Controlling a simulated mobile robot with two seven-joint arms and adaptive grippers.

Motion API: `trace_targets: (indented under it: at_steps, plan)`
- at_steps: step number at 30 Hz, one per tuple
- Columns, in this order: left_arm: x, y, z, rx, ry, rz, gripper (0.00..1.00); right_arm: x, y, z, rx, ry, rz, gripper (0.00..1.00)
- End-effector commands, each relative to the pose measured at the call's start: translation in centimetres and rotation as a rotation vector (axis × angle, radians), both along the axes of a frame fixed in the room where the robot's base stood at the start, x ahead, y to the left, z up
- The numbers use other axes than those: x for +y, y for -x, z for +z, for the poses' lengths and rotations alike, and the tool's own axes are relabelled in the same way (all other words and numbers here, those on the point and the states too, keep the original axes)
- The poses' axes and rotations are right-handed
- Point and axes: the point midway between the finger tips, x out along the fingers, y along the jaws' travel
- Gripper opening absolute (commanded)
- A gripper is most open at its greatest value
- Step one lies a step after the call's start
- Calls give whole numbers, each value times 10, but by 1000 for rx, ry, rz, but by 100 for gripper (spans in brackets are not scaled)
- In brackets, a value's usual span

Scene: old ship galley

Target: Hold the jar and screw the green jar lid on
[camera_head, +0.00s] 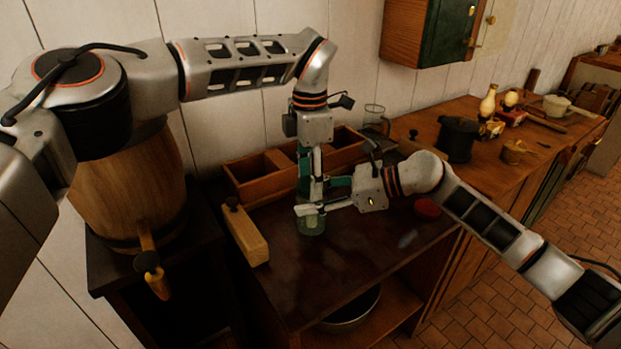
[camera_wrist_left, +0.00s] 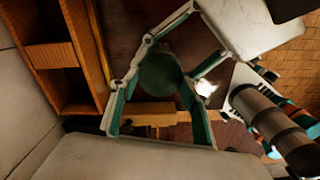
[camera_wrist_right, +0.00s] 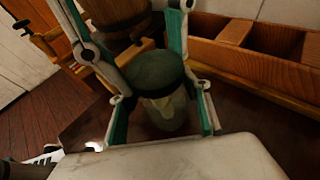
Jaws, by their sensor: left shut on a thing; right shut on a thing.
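The jar (camera_head: 311,226) is clear greenish glass and stands upright on the dark counter top. It also shows in the right wrist view (camera_wrist_right: 166,112), with pale contents. The green lid (camera_wrist_right: 156,68) sits on top of the jar, apparently level; I cannot tell how tightly it is seated. From above, the left wrist view shows the lid as a dark green disc (camera_wrist_left: 160,73). My left gripper (camera_head: 310,200) points down from above, shut on the lid. My right gripper (camera_head: 311,209) reaches in from the right, shut on the jar's side. In the head view the grippers mostly hide the lid.
A compartmented wooden box (camera_head: 255,178) stands behind the jar. A wooden block with a dark knob (camera_head: 248,236) lies to its left. A red round object (camera_head: 427,208) lies to the right. A barrel (camera_head: 130,190) stands far left. The counter's front is clear.

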Motion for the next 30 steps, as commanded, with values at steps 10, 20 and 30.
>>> trace_targets:
  at_steps: [10,20,30]
  plan:
    - [0,-3,1,-2,-1,-634,36,0,0,0,0,1,0,0]
    - [-2,-4,0,-1,0,-1243,36,0,0,-1,0,1,0,0]
    - [-4,-5,0,-1,1,-1848,36,0,0,-1,0,1,0,0]
